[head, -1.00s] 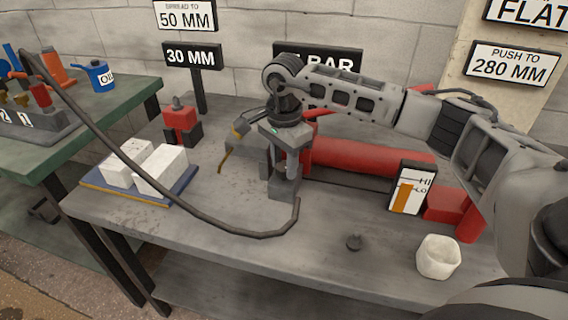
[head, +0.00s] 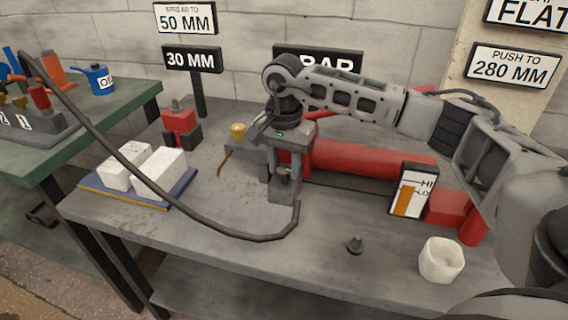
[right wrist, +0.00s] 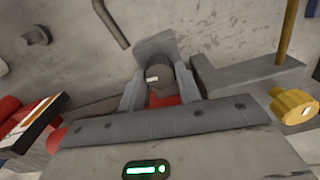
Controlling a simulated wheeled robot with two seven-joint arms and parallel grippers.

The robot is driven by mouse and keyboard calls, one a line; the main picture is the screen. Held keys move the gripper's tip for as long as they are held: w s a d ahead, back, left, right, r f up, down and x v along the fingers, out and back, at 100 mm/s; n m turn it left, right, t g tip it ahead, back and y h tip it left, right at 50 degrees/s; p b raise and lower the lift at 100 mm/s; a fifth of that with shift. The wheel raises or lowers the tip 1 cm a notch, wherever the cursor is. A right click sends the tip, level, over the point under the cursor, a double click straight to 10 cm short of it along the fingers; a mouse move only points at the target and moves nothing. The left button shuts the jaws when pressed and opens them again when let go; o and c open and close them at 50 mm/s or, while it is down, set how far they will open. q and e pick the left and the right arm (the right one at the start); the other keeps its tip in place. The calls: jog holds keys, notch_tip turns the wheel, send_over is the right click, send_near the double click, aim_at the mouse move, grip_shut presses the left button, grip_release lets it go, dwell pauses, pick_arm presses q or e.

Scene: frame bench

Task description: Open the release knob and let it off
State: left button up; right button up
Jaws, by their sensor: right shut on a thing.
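My right gripper (head: 283,165) reaches down to the grey block (head: 283,193) at the near end of the red pump cylinder (head: 370,158). In the right wrist view its two grey fingers (right wrist: 160,86) stand on either side of a dark round knob with a small white mark, the release knob (right wrist: 159,75), and are shut on it. Something red shows just below the knob between the fingers. The gripper's body hides much of the knob's surroundings in the head view. My left gripper is not in view.
A brass knob (head: 238,131) sits left of the gripper; it also shows in the right wrist view (right wrist: 294,106). A black hose crosses the bench front.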

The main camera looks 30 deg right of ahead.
aim_at(284, 169)
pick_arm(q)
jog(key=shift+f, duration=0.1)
pick_arm(e)
jog(key=shift+r, duration=0.1)
jog(key=o, duration=1)
jog(key=shift+c, duration=0.2)
pick_arm(q)
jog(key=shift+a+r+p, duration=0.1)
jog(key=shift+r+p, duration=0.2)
jog(key=shift+p, duration=0.35)
pick_arm(e)
notch_tip(284, 169, up, 16)
